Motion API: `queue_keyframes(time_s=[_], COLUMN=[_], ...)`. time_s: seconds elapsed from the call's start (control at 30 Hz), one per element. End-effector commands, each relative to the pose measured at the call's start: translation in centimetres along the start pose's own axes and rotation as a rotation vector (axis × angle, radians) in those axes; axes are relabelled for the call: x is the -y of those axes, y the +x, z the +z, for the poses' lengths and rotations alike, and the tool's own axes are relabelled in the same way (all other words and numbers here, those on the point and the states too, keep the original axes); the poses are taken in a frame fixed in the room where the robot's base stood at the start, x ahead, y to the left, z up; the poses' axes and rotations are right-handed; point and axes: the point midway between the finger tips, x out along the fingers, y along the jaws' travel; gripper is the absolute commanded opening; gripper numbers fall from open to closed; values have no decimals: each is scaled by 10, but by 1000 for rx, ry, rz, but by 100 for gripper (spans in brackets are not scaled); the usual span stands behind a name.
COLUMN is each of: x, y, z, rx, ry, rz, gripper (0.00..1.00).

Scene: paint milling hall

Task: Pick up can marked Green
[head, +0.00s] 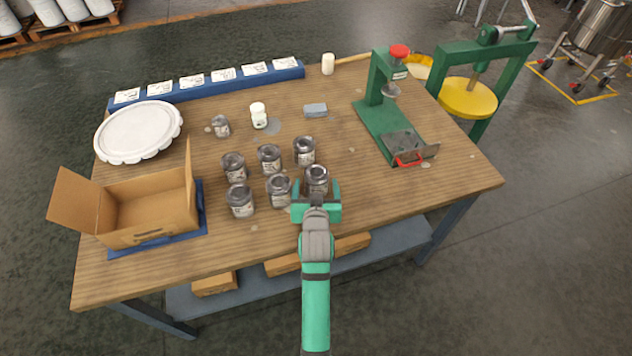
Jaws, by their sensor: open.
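Several grey metal cans with pale labels stand upright in two rows on the wooden table (335,215). The front row has a left can (240,200), a middle can (279,190) and a right can (317,176). The back row has a left can (234,167), a middle can (269,158) and a right can (304,150). The labels are too small to read, so I cannot tell which is marked Green. My gripper (317,187) is open, its fingers appearing either side of the front right can, whose lower part is hidden. I cannot tell whether they touch.
An open cardboard box (150,205) stands on a blue mat at left. A smaller can (221,126), a white jar (259,115), a grey block (316,110) and a white lid (138,131) lie behind. A green press (385,110) stands right. The front right table area is clear.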

Motion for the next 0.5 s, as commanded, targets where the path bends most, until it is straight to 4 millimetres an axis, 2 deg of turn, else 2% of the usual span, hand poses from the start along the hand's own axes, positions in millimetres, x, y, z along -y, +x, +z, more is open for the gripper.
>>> queue_keyframes(time_s=[0.1, 0.2, 0.5], x=[-1, -1, 0], y=[18, 28, 32], z=[-2, -1, -2], rx=[0, 0, -1], ry=[0, 0, 0], rz=[0, 0, -1], gripper=[77, 77, 77])
